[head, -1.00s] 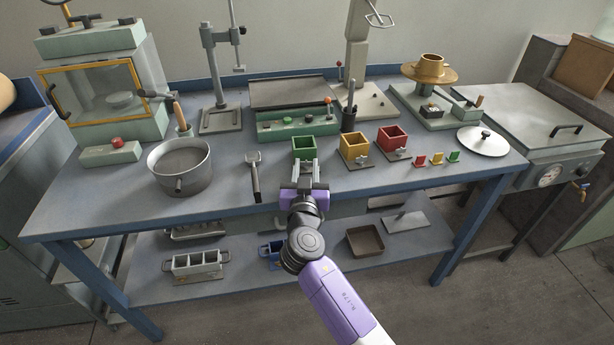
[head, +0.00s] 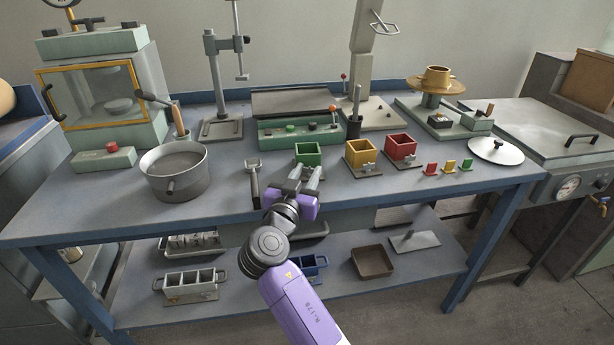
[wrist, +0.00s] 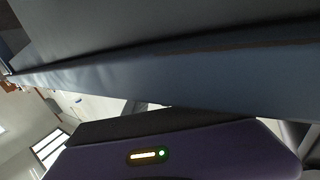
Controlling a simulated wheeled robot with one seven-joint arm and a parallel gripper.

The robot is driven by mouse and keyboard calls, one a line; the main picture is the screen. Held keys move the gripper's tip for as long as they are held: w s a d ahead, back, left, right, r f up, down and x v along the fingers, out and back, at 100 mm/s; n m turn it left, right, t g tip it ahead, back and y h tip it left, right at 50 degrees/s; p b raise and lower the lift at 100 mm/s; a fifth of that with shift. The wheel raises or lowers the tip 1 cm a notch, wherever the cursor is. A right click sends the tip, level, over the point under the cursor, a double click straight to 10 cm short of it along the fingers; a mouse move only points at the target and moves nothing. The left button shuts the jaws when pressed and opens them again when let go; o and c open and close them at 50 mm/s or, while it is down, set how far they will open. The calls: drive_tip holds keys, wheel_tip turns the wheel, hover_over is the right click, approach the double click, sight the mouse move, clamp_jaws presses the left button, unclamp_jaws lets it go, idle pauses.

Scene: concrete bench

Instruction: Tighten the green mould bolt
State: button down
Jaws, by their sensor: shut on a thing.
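The green mould (head: 309,152) is an open square box standing near the bench's front edge. My purple-bodied gripper (head: 304,172) reaches it from the front, its fingers at the mould's near side. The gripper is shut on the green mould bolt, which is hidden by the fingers. In the wrist view only the purple gripper housing (wrist: 180,158) shows, close to the blue bench edge (wrist: 170,75); the bolt is not visible there.
The yellow mould (head: 360,152) and red mould (head: 399,146) stand to the right, each with a bolt in front. A forked tool (head: 254,180) and a grey pot (head: 177,172) lie to the left. Small coloured tags (head: 449,166) stand further right.

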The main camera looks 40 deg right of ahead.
drive_tip(key=c, duration=1)
unclamp_jaws()
drive_tip(key=shift+c, duration=0.2)
drive_tip(key=shift+v, duration=3.95)
